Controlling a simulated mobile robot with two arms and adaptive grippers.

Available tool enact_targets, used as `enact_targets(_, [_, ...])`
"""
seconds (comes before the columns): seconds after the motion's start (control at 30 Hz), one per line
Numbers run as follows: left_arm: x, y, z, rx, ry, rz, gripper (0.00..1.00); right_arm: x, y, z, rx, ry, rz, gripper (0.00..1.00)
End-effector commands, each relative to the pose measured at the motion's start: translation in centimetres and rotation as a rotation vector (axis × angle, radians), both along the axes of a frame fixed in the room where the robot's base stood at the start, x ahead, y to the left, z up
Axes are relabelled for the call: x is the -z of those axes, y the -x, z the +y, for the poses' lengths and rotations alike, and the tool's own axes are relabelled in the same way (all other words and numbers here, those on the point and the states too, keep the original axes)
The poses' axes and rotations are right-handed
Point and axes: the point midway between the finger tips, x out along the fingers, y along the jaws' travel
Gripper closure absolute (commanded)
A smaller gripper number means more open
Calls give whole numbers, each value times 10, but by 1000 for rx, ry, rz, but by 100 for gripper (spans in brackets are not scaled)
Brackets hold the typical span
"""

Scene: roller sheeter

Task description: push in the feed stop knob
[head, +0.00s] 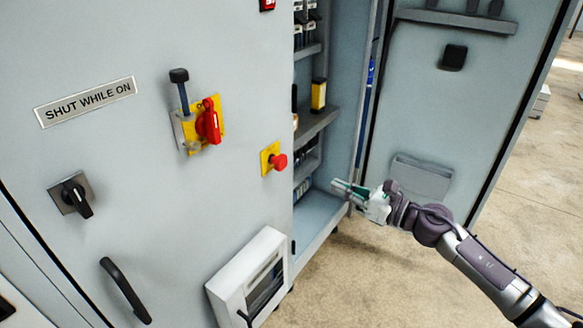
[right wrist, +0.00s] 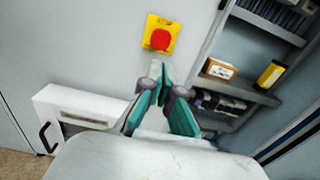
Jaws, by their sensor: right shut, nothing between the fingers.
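A red mushroom knob (head: 279,161) on a yellow plate sits near the right edge of the grey cabinet front; I take it as the feed stop knob, though no label is readable. It also shows in the right wrist view (right wrist: 160,39), above the fingertips. My right gripper (head: 338,187) is shut and empty, to the right of and a little lower than the knob, apart from it. Its fingertips (right wrist: 160,72) point toward the panel just below the yellow plate. My left gripper is in neither view.
A red rotary handle on a yellow plate (head: 208,121) and a black rotary switch (head: 73,194) are on the front. A white box (head: 236,268) juts out below the knob. An open cabinet door (head: 450,110) stands right, beside shelves (head: 316,126). Bare floor lies below.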

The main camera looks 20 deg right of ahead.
Motion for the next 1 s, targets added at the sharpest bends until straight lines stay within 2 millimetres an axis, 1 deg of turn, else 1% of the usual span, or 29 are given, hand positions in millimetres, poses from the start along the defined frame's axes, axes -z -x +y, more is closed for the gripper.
enact_targets(0.17, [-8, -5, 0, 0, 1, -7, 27, -4, -16, 11, 1, -4, -2, 100])
enact_targets(0.4, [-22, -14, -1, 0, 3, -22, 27, -5, -56, 44, 0, -6, -1, 100])
enact_targets(0.6, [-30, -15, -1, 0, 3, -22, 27, -4, -87, 67, 1, -6, 0, 100])
enact_targets(0.7, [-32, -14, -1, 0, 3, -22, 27, -2, -98, 76, 1, -4, 1, 100])
enact_targets(0.8, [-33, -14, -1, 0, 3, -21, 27, -1, -105, 81, 2, -4, 2, 100])
enact_targets(1.0, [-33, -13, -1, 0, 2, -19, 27, 0, -109, 85, 1, -2, 1, 100])
